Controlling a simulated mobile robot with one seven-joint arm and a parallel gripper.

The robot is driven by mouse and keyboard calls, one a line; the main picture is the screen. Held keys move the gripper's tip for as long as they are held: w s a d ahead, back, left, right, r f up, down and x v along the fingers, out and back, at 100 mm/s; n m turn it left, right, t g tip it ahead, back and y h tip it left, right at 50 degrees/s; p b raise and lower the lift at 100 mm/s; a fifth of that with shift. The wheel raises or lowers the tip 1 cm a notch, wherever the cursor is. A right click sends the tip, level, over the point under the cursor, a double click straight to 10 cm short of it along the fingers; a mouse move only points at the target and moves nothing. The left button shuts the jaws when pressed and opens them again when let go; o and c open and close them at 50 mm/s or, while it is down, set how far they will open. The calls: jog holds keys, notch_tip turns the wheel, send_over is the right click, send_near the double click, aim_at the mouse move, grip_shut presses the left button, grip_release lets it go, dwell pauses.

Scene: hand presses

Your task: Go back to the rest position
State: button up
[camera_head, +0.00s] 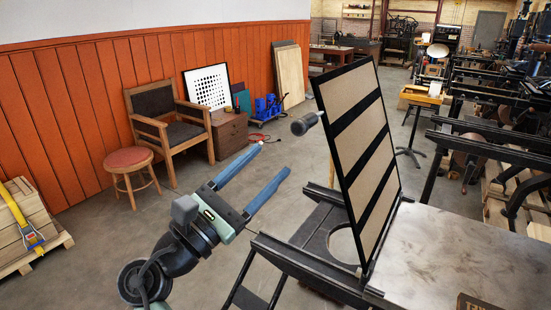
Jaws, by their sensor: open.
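My gripper (262,183) is in the lower middle of the head view, at the end of my arm. Its two blue fingers are spread wide apart, with nothing between them. Just right of it stands a hand press (326,226) with dark rails. A black-framed panel with tan stripes (358,142) stands raised and nearly upright on the press. A dark cylindrical handle (307,122) sticks out from the panel's left side, a little beyond the fingertips. The gripper looks apart from both the handle and the panel.
A wooden armchair (168,125), a red-topped stool (130,165) and a small cabinet (229,134) stand along the orange wall. A pallet of boards (22,232) is at far left. Grey floor lies open between them and the press.

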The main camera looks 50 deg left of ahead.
jog(key=w+d+r+m+h, duration=0.1)
jog(key=w+d+r+m, duration=0.45)
jog(key=d+m, duration=0.4)
jog(key=w+d+r+m, duration=0.5)
jog(key=d+r+m, duration=0.25)
jog(key=d, duration=0.25)
jog(key=s+d+r+m+t+h, duration=0.1)
jog(key=s+d+r+m+t, duration=0.1)
jog(key=s+d+r+m, duration=0.3)
jog(key=s+d+r+m+t+h, duration=0.1)
jog(key=s+d+r+m+t, duration=0.2)
jog(key=s+d+r+m, duration=0.2)
jog(key=d+r+m, duration=0.3)
jog(key=d+m, duration=0.2)
jog(key=d, duration=0.2)
jog(key=shift+s+d, duration=0.2)
jog(key=shift+d, duration=0.05)
jog(key=shift+s+d+r+t, duration=0.1)
jog(key=shift+s+r+t, duration=0.1)
jog(key=shift+r+t, duration=0.1)
jog(key=shift+c, duration=0.6)
jog(key=shift+f, duration=0.1)
jog(key=shift+c, duration=0.4)
